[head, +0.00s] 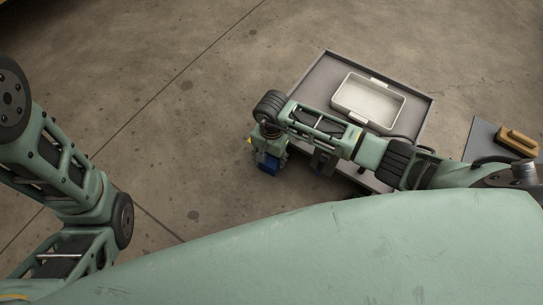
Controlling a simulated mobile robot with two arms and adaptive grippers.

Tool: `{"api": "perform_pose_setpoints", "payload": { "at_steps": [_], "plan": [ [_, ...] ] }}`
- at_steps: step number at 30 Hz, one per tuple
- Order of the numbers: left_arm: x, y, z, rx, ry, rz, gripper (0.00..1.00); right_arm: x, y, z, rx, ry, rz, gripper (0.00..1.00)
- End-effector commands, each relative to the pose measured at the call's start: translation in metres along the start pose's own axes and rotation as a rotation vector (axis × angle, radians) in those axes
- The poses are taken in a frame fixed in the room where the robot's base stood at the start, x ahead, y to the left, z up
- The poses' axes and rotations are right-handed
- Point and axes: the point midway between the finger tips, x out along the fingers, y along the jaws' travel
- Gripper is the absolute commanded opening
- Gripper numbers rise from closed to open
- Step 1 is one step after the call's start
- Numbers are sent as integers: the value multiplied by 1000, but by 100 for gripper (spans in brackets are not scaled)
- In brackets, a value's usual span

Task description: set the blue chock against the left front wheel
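My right gripper (268,150) hangs from the arm that comes in from the right, over bare floor just left of a grey cart. A small yellow spot shows beside the gripper. I see no wheel that I can identify as the left front one.
The grey cart (313,84) holds a white tray (368,101). A dark blue thing, partly hidden by my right arm, shows at the cart's near side. A brown brush-like block (517,142) lies on a grey surface (482,139) at right. The concrete floor at left is clear.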

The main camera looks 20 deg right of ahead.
Motion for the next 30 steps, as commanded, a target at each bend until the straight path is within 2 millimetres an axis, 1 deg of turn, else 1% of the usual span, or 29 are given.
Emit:
{"api": "perform_pose_setpoints", "payload": {
  "at_steps": [1, 6, 14, 17, 20, 22, 30],
  "plan": [
    [0, 0, 0, 0, 0, 0, 0, 0, 0, 0, 0, 1, -1, 51],
    [0, 0, 0, 0, 0, 0, 0, 0, 0, 0, 0, 1, 0, 65],
    [-1, 0, 1, 0, -3, 0, 0, 0, 1, 0, 0, 0, 1, 65],
    [-1, -1, 2, 1, -6, -1, 0, -3, 0, -1, 0, 2, 0, 65],
    [-1, 0, 1, 0, -4, -1, 0, -15, 0, -2, 0, 4, -2, 65],
    [-1, 0, 1, 0, -4, -1, 0, -28, 0, -2, -2, 5, -2, 65],
    [0, 0, 1, 0, -2, -1, 0, -85, -1, -2, -1, 4, -3, 65]
  ]
}}
